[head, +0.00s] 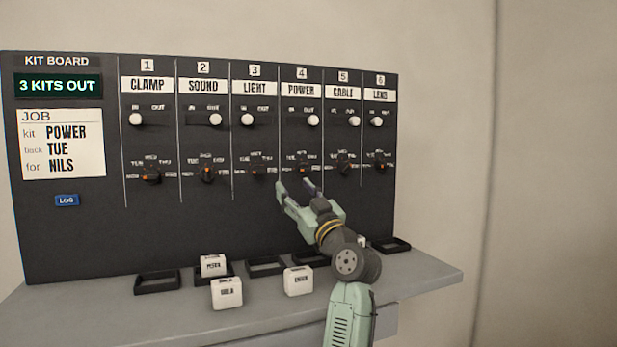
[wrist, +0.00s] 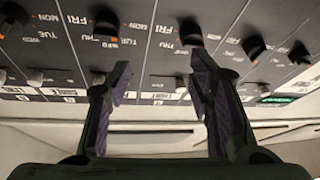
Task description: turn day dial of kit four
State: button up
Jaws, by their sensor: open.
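The day dial of kit four (head: 303,169) is a dark knob with an orange mark, ringed by small day labels, in the POWER column of the kit board (head: 85,240). I cannot read its setting. It also shows in the wrist view (wrist: 106,24), which sees the board upside down. My gripper (head: 295,188) is open and empty, its fingertips just below the dials of kits three and four. In the wrist view its fingers (wrist: 160,68) are apart, with dial four beyond the left finger. No contact with the dial shows. The POWER slider's white knob (head: 313,120) is at OUT.
Neighbouring dials for LIGHT (head: 257,170) and CABLE (head: 344,169) sit close on either side. The job card (head: 62,144) reads POWER, TUE, NILS. White name blocks (head: 298,282) and dark trays (head: 158,282) are on the shelf (head: 185,318) below. Space in front of the upper board is clear.

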jog(key=h, duration=0.1)
send_near(307, 171)
jog(key=s, duration=0.1)
jog(key=shift+m, duration=0.3)
jog(key=p+x, duration=0.4)
jog(key=x, duration=0.5)
jog(key=shift+w+d, duration=0.15)
jog(key=shift+w+a+r, duration=0.1)
jog(key=shift+w+a, duration=0.15)
jog(key=shift+w, duration=0.25)
jog(key=shift+c, duration=0.5)
jog(key=c, duration=1)
jog(key=shift+c, duration=0.2)
